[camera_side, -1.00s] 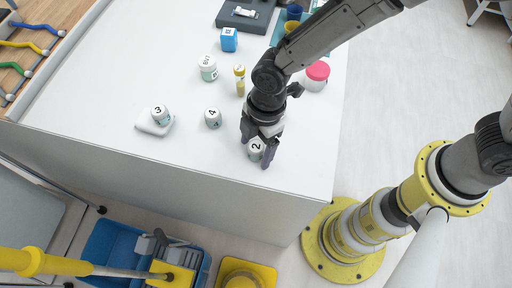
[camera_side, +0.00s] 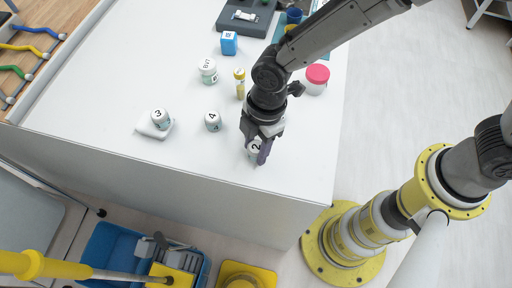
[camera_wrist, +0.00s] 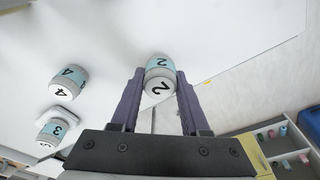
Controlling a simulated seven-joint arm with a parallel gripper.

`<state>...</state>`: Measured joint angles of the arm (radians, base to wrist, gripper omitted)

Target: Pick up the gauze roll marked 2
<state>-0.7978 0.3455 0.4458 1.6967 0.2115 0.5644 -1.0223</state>
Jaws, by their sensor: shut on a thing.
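The gauze roll marked 2 (camera_wrist: 159,84) is white with a pale blue band and stands between the two purple fingers of my gripper (camera_wrist: 158,100) in the wrist view. My gripper is shut on it. In the side view the gripper (camera_side: 259,152) is near the front edge of the white table, and the roll (camera_side: 254,147) is partly hidden by a finger. I cannot tell whether the roll is touching the table. The roll marked 4 (camera_side: 212,121) stands to the left. The roll marked 3 (camera_side: 160,118) sits farther left on a white folded pad (camera_side: 153,130).
On the white table (camera_side: 110,90) stand a white jar (camera_side: 208,71), a yellow-capped vial (camera_side: 240,84), a blue box (camera_side: 229,43) and a pink-lidded jar (camera_side: 316,79). A dark tray (camera_side: 262,24) lies at the back. The table's front edge is close to my gripper.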

